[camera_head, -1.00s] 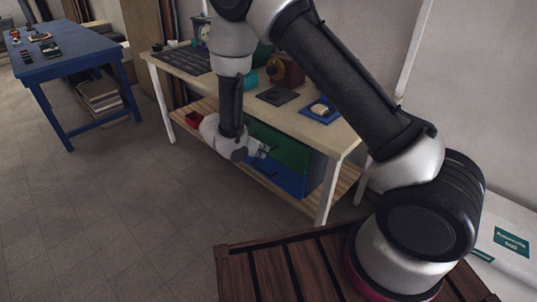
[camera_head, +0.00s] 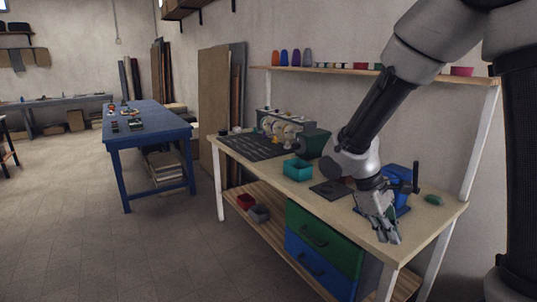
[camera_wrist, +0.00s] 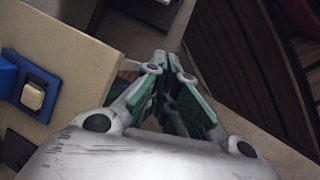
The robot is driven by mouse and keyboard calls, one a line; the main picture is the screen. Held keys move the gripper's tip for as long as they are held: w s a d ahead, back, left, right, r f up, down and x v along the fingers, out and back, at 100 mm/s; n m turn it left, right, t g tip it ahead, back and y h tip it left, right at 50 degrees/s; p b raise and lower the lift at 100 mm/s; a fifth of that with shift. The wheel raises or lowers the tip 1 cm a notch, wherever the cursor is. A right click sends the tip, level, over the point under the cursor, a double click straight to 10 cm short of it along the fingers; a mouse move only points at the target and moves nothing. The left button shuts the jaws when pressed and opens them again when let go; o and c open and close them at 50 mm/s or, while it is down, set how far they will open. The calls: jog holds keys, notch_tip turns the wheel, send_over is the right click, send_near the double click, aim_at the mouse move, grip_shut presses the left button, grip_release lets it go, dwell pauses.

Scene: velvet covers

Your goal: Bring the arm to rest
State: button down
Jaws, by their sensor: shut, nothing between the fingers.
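My arm (camera_head: 375,115) reaches down from the upper right in the head view, bent, with the wrist low. My gripper (camera_head: 389,236) hangs in front of the workbench's right front edge, fingers pointing down. In the wrist view the fingers of my gripper (camera_wrist: 167,62) come together at their tips, with green pads and nothing between them. The gripper is shut and empty. It looks apart from the bench top, though the exact gap cannot be told.
The workbench (camera_head: 440,214) holds a teal bin (camera_head: 298,170), a blue device (camera_head: 398,190) partly behind my gripper, and a dark mat (camera_head: 330,189). Green and blue drawers (camera_head: 318,262) sit below. A blue table (camera_head: 150,128) stands left. The floor (camera_head: 90,240) at front left is clear.

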jog(key=s+d+r+m+t+y, duration=0.2)
jog(key=s+d+r+m+t, duration=0.1)
jog(key=s+r, duration=0.3)
jog(key=s+d+r+m+t+y, duration=0.2)
jog(key=s+d+r+m+t, duration=0.1)
jog(key=r, duration=0.6)
jog(key=s+d+m, duration=0.1)
jog(key=s+m, duration=0.1)
jog(key=s, duration=0.1)
jog(key=shift+s+d+r+m+y, duration=0.2)
jog(key=shift+s+m+y, duration=0.1)
jog(key=shift+y, duration=0.1)
